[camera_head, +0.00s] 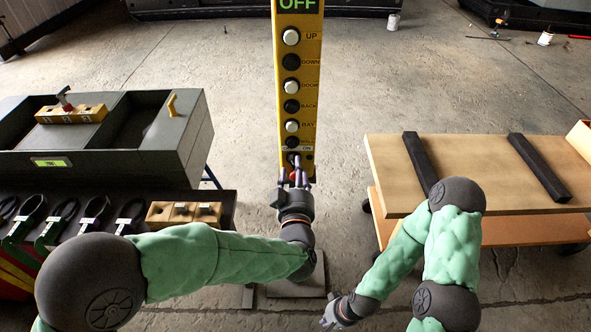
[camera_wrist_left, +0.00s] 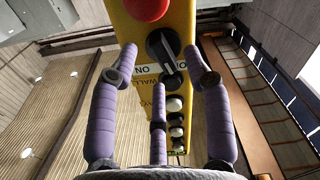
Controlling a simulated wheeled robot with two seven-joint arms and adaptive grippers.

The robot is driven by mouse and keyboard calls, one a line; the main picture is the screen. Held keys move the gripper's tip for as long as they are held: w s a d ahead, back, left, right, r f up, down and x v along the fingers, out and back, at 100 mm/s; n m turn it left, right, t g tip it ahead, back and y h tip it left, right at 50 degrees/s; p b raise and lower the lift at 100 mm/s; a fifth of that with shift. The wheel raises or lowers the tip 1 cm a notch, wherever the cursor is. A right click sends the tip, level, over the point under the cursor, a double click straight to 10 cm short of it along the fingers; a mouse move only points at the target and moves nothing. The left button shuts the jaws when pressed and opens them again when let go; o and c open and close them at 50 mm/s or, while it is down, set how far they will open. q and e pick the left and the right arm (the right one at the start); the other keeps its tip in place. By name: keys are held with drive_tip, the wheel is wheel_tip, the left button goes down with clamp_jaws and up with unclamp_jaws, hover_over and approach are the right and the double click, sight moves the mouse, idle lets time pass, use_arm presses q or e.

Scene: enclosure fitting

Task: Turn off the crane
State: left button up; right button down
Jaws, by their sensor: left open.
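The yellow crane control panel (camera_head: 313,140) stands upright in the middle of the head view. Its top display (camera_head: 297,4) reads OFF in green. A column of white and black buttons runs down it, with a black rotary switch (camera_wrist_left: 157,42) at the lower end beside an ON label. A red button (camera_wrist_left: 147,8) sits beyond the switch. My left gripper (camera_wrist_left: 160,68) is open, with its purple fingers spread around the switch area; contact cannot be told. It also shows in the head view (camera_head: 294,178), hiding part of the panel. My right gripper (camera_head: 335,314) hangs low, away from the panel.
A grey bin bench (camera_head: 190,140) with a yellow block (camera_head: 72,114) stands at left, above a dark shelf of tools. A wooden cart (camera_head: 475,165) with two black bars stands at right.

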use_arm(q)
drive_tip(key=shift+w, duration=1.2)
clamp_jaws()
drive_tip(key=shift+n+b, duration=1)
drive_tip(key=shift+n, duration=0.1)
unclamp_jaws()
drive_tip(key=shift+s, duration=0.15)
drive_tip(key=s, duration=1.1)
drive_tip(key=shift+s, duration=0.4)
